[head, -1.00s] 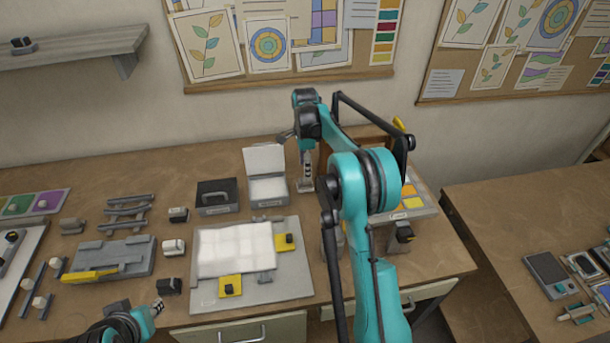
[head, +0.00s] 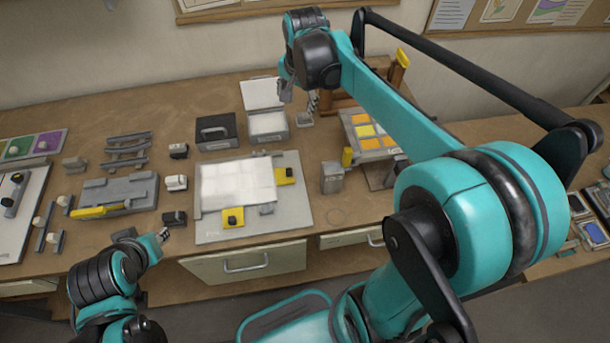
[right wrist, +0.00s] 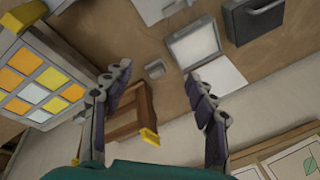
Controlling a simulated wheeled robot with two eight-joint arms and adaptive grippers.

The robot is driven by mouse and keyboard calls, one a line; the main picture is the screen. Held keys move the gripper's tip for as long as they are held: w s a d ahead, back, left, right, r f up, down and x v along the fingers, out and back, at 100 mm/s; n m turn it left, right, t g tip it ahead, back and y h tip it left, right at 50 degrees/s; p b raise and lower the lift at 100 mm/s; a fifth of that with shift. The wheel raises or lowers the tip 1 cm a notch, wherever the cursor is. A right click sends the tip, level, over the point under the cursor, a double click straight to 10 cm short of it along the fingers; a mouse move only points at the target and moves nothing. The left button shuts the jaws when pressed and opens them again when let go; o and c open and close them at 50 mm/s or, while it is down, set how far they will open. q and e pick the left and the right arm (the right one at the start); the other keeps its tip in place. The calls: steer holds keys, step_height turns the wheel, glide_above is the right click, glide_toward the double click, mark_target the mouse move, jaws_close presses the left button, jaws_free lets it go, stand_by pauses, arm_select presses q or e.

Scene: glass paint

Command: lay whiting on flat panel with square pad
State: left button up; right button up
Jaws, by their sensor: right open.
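The flat panel (head: 238,184) is a pale, translucent sheet lying on a grey board (head: 285,222), with yellow corner pieces beside it. An open-lidded box (head: 268,122) with white contents, likely the whiting, stands behind it. A small grey block (head: 305,120), possibly the square pad, sits right of the box; it also shows in the right wrist view (right wrist: 154,69). My right gripper (head: 299,97) is open and empty above this block, its fingers (right wrist: 158,80) spread in the right wrist view. My left gripper (head: 163,236) hovers near the table's front edge; its fingers are too small to judge.
A dark handled case (head: 215,131) stands left of the open box. A grey tin (head: 332,178) and a rack of coloured squares (head: 368,130) stand right. A grey tool holder (head: 120,190) and small blocks lie left. Some table right of the panel is clear.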

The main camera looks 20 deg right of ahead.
steer(key=s+a+f+n+t, duration=0.2)
steer(key=s+n, duration=0.3)
steer(key=s, duration=0.4)
steer(key=s+a+f+n+t, duration=0.2)
steer(key=s+n, duration=0.4)
steer(key=s, duration=0.4)
steer(key=shift+a+f, duration=0.9)
steer(key=shift+a, duration=0.25)
steer(key=shift+s, duration=0.1)
